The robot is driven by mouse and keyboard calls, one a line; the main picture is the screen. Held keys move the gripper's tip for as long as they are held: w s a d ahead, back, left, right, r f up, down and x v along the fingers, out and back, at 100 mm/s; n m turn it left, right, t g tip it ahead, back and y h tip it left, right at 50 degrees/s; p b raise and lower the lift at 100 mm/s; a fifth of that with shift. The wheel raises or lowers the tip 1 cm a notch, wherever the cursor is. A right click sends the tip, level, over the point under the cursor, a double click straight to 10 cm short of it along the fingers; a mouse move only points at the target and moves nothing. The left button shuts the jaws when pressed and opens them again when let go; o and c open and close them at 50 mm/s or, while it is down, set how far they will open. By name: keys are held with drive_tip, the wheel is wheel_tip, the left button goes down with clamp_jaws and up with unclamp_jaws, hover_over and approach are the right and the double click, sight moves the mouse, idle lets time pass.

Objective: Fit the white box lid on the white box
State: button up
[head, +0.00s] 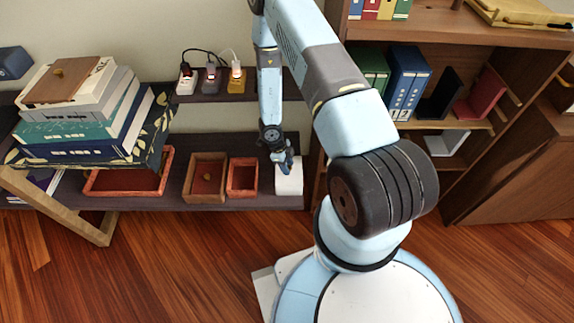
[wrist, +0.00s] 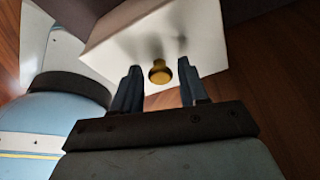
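A white block-shaped thing (head: 289,182) stands at the right end of the low dark shelf, just below my gripper (head: 284,162). In the wrist view a white face (wrist: 205,45) with a round brass knob (wrist: 159,72) shows, which looks like the white box lid. I cannot tell whether a separate white box is under it. My gripper (wrist: 160,90) has its two dark fingers apart, one on each side of the knob, with gaps between. The knob does not look gripped.
Left along the shelf stand a small red box (head: 242,190), a wooden box (head: 190,196) and a wide red tray (head: 88,185). A book stack (head: 45,135) carries a brown knobbed lid (head: 80,88). Chargers (head: 210,80) sit on a shelf above. A white object (head: 447,146) is in the right bookcase.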

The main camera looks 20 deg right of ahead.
drive_tip(key=shift+o, duration=1.1)
drive_tip(key=v, duration=1.3)
drive_tip(key=shift+r, duration=0.3)
drive_tip(key=shift+w, duration=0.15)
